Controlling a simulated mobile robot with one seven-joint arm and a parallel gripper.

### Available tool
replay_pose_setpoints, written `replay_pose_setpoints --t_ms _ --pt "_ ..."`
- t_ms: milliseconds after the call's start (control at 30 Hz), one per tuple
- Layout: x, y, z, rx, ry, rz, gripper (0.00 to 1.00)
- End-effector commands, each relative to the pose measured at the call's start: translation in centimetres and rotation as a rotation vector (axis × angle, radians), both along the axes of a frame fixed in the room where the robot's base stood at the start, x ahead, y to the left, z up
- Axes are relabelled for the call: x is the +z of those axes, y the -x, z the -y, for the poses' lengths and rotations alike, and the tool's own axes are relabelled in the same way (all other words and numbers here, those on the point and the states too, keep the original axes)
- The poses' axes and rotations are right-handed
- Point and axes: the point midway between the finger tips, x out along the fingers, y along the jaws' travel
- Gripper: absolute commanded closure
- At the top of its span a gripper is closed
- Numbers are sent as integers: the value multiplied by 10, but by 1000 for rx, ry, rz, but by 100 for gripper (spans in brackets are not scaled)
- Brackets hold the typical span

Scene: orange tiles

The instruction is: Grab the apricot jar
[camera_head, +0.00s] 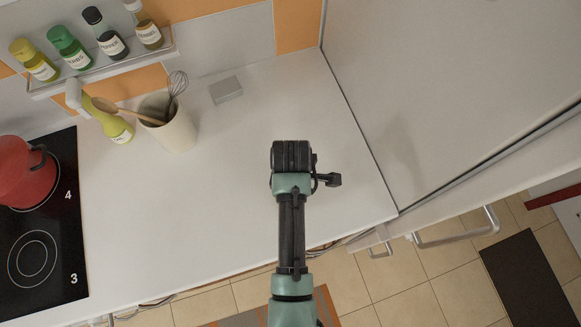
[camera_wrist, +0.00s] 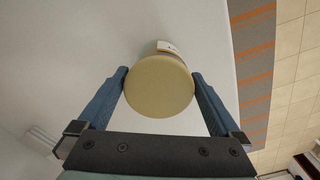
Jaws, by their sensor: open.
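A jar with a round tan lid (camera_wrist: 159,87) stands on the white counter in the wrist view, seen from above, with a bit of its pale label showing behind the lid. I take it for the apricot jar, but the label cannot be read. My gripper (camera_wrist: 160,74) is open, with one blue finger on each side of the lid. The fingers look very near the lid's edges; whether they touch it I cannot tell. In the head view my gripper (camera_head: 292,156) is over the right part of the counter and the jar is hidden beneath it.
A red pot (camera_head: 25,175) is on the hob at left. A tall white panel (camera_head: 440,80) bounds the right side.

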Motion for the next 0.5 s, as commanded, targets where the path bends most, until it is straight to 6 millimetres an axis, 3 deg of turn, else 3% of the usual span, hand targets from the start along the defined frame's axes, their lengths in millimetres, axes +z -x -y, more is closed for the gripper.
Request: replay_pose_setpoints --t_ms 167,400,500 --pt "-16 0 0 0 0 0 0" --pt "-18 0 0 0 -1 2 0" --pt "-18 0 0 0 -1 2 14"
